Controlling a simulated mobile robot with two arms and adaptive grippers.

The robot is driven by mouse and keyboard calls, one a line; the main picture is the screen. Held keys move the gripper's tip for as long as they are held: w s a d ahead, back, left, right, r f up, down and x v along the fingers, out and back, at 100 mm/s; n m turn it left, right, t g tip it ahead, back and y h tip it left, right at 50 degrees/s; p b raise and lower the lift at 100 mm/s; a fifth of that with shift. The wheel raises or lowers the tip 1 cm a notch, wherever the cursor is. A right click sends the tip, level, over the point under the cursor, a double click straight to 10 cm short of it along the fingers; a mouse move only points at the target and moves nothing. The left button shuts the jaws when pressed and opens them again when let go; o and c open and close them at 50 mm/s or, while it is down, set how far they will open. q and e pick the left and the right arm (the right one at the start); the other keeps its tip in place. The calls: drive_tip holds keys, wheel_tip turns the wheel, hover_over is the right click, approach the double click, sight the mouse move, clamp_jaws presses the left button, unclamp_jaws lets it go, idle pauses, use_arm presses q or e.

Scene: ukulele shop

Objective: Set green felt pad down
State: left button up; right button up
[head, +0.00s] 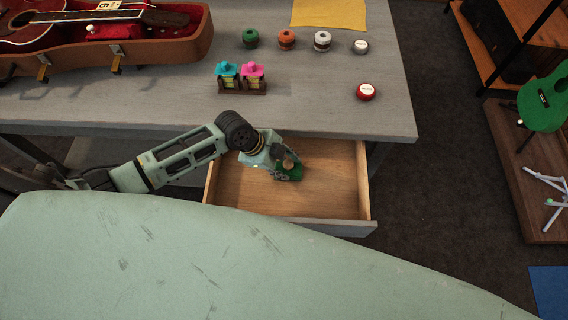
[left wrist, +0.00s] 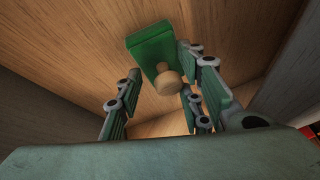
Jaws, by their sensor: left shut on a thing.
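The green felt pad (head: 294,174) is a small green block with a round wooden knob. It is inside the open drawer (head: 335,180), right of the drawer's middle line at the left arm's tip. My left gripper (head: 283,167) is shut on the pad by its knob. In the left wrist view the pad (left wrist: 148,44) shows beyond the fingers, with the knob (left wrist: 168,82) between them. The wooden drawer floor lies under the pad; I cannot tell whether they touch. My right gripper is not in view.
The drawer's front panel (head: 345,228) and side walls surround the gripper. The grey tabletop (head: 160,105) is above it, with several round tins, a yellow cloth (head: 329,13), a small pink-and-teal bottle holder (head: 242,88) and an open ukulele case (head: 130,45). The drawer floor is otherwise bare.

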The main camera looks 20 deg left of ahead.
use_arm(q)
drive_tip(key=shift+f, duration=0.15)
drive_tip(key=o, duration=1.1)
drive_tip(key=shift+r, duration=0.25)
drive_tip(key=shift+a+r, duration=0.2)
drive_tip(key=shift+r, duration=0.05)
drive_tip(key=v, duration=1.1)
drive_tip(key=shift+s+r, duration=0.1)
drive_tip(key=shift+s, duration=0.05)
